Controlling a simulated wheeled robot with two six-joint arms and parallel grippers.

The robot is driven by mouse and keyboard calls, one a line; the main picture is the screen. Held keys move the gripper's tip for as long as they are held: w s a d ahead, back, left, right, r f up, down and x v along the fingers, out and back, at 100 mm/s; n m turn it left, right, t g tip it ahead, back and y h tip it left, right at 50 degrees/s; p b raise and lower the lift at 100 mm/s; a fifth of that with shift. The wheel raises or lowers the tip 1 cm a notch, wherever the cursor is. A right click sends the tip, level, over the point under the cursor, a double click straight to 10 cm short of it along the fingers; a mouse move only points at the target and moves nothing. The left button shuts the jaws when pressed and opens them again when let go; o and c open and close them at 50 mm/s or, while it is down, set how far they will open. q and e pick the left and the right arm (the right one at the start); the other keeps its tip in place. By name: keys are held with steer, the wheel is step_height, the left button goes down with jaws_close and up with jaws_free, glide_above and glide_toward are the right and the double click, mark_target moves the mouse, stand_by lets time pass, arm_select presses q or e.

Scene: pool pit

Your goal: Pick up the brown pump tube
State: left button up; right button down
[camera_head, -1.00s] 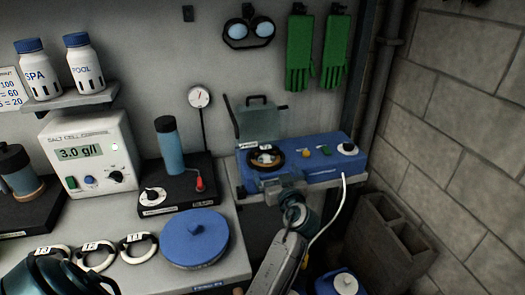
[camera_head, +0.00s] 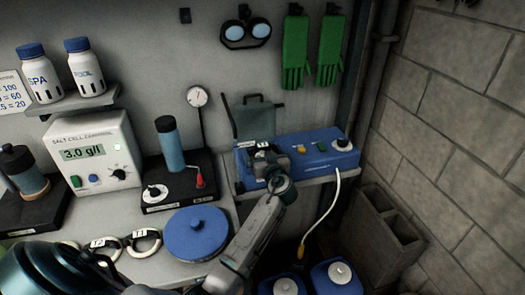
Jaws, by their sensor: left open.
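The blue pump unit (camera_head: 322,158) sits on a small wall shelf at the centre right, with its clear cover (camera_head: 254,120) raised behind it. My left gripper (camera_head: 266,158) is over the left part of the pump, at the round pump head. It is open. It hides the pump head, so I cannot make out the brown pump tube now or tell whether the fingers touch it. My left arm reaches up to the pump from the bottom of the view. My right gripper is not in view.
A blue round lid (camera_head: 195,233) and several white rings, such as one ring (camera_head: 145,243), lie on the bench left of my arm. A white hose (camera_head: 321,216) hangs from the pump towards blue canisters (camera_head: 336,277). Grey blocks (camera_head: 385,225) stand at right.

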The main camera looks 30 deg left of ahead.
arm_select(q)
steer(key=shift+d, duration=0.1)
steer(key=c, duration=0.8)
